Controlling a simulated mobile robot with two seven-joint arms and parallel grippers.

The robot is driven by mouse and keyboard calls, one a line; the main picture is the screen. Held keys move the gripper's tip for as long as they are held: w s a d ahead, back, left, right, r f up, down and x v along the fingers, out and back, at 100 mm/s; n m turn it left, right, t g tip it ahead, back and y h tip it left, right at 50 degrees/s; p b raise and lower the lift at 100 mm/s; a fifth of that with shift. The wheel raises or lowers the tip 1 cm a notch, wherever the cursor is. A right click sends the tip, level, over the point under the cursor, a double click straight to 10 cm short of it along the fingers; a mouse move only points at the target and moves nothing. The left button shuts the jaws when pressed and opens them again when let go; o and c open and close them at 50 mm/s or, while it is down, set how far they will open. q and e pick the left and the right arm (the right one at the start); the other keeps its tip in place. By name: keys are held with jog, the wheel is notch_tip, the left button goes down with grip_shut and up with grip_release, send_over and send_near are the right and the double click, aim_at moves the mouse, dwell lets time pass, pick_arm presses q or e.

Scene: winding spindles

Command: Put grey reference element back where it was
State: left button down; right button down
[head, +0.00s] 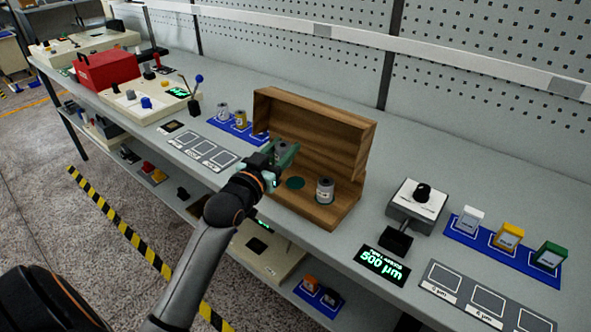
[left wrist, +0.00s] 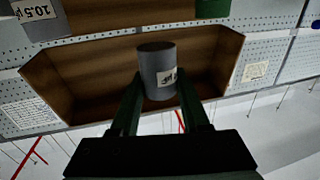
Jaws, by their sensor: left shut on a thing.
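A grey cylindrical reference element with a white label (left wrist: 157,70) is between the fingers of my left gripper (head: 283,158). The gripper is shut on it and holds it at the left part of an open wooden box (head: 345,125); the element also shows in the head view (head: 281,146), partly covered by the fingers. A round green spot (head: 295,183) in the box floor is bare. A second grey labelled cylinder (head: 325,190) stands upright in the box, right of that spot. It shows in part in the left wrist view (left wrist: 35,10). My right gripper is not in view.
Right of the box stand a measuring device with a black knob (head: 422,195), a "500 µm" display (head: 382,265) and a blue mat (head: 467,239) with coloured blocks. Left are another blue mat (head: 228,122) with small cylinders and a card of empty squares (head: 204,151).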

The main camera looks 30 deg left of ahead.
pick_arm(q)
jog(key=w+f, duration=0.1)
jog(key=w+d+f, duration=0.1)
jog(key=shift+d+f, duration=0.1)
jog(key=shift+f, duration=0.25)
jog(key=f, duration=0.3)
jog(key=shift+w+d+f+b, duration=0.15)
jog(key=shift+w+d+b, duration=0.05)
jog(key=shift+w+b, duration=0.15)
jog(key=shift+s+f, duration=0.1)
jog(key=shift+f, duration=0.3)
jog(key=shift+c, duration=1.9)
grip_release()
jog(key=shift+f, duration=0.1)
jog(key=s+d, duration=0.1)
jog(key=s, duration=1.1)
jog(key=shift+d, duration=0.2)
